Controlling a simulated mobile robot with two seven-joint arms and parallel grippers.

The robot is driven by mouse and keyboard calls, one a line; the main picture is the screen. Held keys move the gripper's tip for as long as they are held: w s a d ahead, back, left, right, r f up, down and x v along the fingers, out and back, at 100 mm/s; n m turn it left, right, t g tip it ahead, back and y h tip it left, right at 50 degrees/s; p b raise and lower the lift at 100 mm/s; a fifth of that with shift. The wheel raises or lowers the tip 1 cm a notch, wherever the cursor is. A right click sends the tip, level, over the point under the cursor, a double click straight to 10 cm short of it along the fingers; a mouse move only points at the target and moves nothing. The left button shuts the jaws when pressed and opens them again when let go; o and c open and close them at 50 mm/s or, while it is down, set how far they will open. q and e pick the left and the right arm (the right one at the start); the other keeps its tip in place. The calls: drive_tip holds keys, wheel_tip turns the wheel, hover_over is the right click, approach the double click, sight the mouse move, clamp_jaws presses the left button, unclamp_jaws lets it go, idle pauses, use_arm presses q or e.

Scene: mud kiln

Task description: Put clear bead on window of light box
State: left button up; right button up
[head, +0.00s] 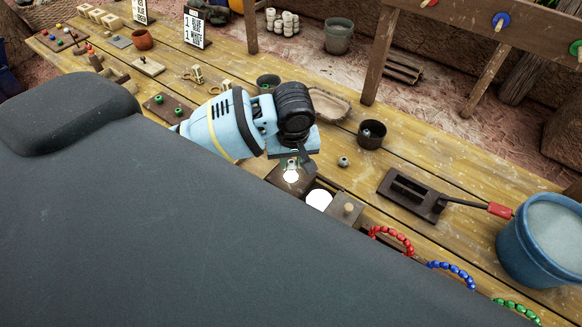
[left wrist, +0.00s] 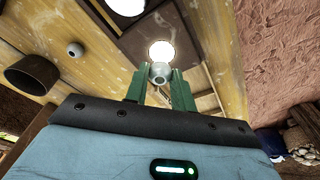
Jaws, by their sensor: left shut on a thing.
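My left gripper (head: 291,164) is shut on a small clear grey bead (left wrist: 160,72), held between the green fingertips in the left wrist view. In the head view the fingers hide most of the bead. The light box (head: 280,178) is a dark brown box on the bench, with a bright round window (head: 291,178). The window also shows just beyond the bead in the left wrist view (left wrist: 161,50). The gripper is over the box; I cannot tell whether the bead touches the window. My right gripper is not in view.
A second bright disc (head: 319,199) lies beside the box, next to a knobbed plate (head: 347,208). A loose grey bead (head: 343,161) and a dark bowl (head: 371,134) stand to the right. A slotted dark tool (head: 412,194), bead strings and a blue bucket (head: 541,240) lie farther right.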

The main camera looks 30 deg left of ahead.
sight(291, 164)
use_arm(q)
drive_tip(key=shift+f, duration=1.6)
drive_tip(key=shift+f, duration=0.15)
drive_tip(key=o, duration=1)
drive_tip(key=shift+c, duration=0.2)
wheel_tip(291, 164, up, 12)
drive_tip(key=s+d, duration=0.1)
drive_tip(key=shift+s, duration=0.2)
drive_tip(key=shift+d, duration=0.1)
